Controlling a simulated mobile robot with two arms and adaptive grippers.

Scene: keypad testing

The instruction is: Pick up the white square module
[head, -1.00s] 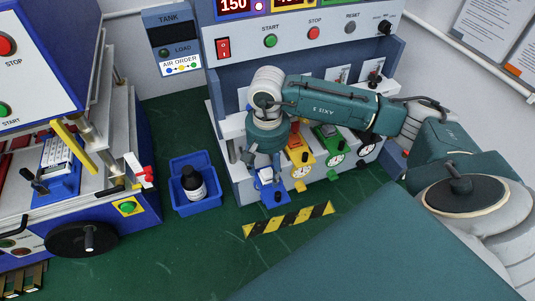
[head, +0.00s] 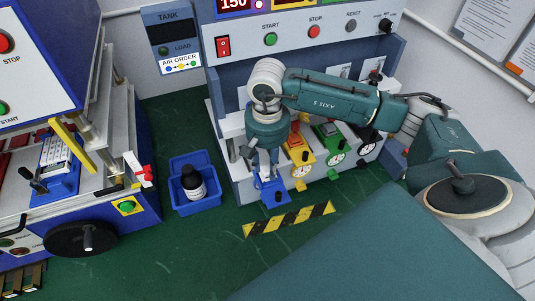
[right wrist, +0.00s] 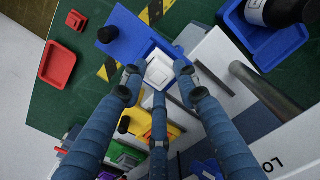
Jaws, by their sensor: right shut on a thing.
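The white square module (right wrist: 160,72) shows in the right wrist view, in the blue fixture (right wrist: 137,42). My right gripper (right wrist: 158,75) is around it, with its fingertips closed against the module's sides. In the head view my right gripper (head: 266,163) points down over the blue fixture (head: 273,191), at the left end of the row of fixtures. The module is mostly hidden by the fingers there, and I cannot tell whether it is lifted. My left gripper is not in view.
The yellow fixture (head: 299,157) and green fixture (head: 332,144) stand close to the right. A blue bin (head: 178,207) with a dark bottle (head: 193,181) is on the left. A black-and-yellow striped strip (head: 289,219) lies on the green surface in front.

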